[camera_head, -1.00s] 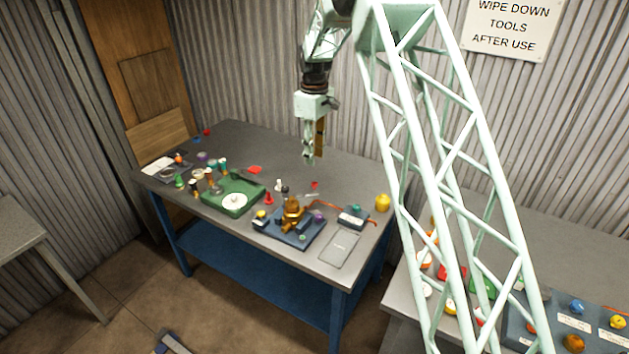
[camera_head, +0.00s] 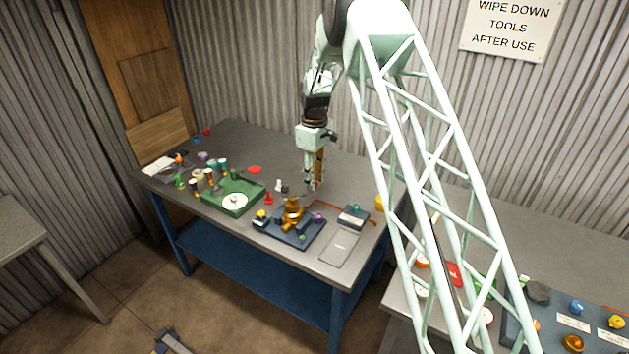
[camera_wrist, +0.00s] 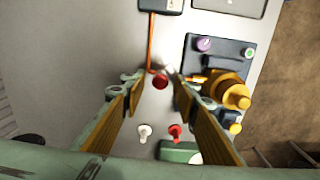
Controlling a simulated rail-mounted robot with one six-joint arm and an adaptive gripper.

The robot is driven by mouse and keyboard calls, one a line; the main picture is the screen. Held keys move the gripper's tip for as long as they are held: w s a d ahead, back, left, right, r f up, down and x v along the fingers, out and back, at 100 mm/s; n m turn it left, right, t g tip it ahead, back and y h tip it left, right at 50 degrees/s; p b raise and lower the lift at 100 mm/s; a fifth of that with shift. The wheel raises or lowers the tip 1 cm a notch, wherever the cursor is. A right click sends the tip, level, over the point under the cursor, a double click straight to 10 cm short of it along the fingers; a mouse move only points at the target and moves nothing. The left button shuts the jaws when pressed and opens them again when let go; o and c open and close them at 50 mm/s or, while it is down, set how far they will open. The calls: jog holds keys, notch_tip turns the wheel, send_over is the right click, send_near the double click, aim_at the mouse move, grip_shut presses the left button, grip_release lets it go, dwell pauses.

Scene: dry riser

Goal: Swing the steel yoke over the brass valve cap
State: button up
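The brass valve with its cap (camera_head: 292,212) stands on a dark blue base (camera_head: 300,238) near the front of the bench. In the wrist view the brass valve (camera_wrist: 234,92) is right of my fingers, on the blue base (camera_wrist: 222,56). A small pale metal piece (camera_head: 307,193) shows just behind the valve; I cannot tell whether it is the steel yoke. My gripper (camera_head: 314,187) points down over the bench, behind and a little right of the valve.
A green tray with a white dial (camera_head: 235,201) lies left of the valve. A red peg (camera_head: 269,198) and white peg (camera_head: 279,185) stand between them. A small box (camera_head: 353,217) with an orange cable and a clear flat plate (camera_head: 340,246) lie to the right.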

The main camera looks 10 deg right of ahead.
jog(key=shift+f, duration=0.2)
jog(key=shift+c, duration=0.3)
grip_shut()
